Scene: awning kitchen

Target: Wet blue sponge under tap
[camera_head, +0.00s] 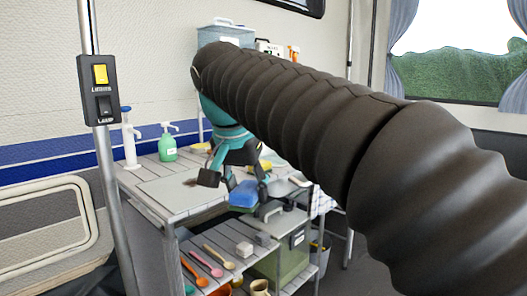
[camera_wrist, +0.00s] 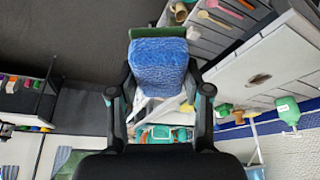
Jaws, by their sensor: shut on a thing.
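The blue sponge (camera_head: 243,194) is between the two black fingers of my gripper (camera_head: 239,193), over the right end of the grey worktop. In the wrist view the sponge (camera_wrist: 158,65) fills the space between the fingertips of my gripper (camera_wrist: 160,78), which is shut on it. A green strip shows past the sponge's far edge; I cannot tell what it belongs to. A pale blue translucent container (camera_head: 225,33) stands high behind my arm. I can make out no tap for certain, and my arm hides much of that area.
A green pump bottle (camera_head: 167,146) and a white pump bottle (camera_head: 130,143) stand at the back of the worktop (camera_head: 165,190). Spoons, mugs and a green bin (camera_head: 281,262) are on the shelf below. A metal pole (camera_head: 110,170) with switches stands front left.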

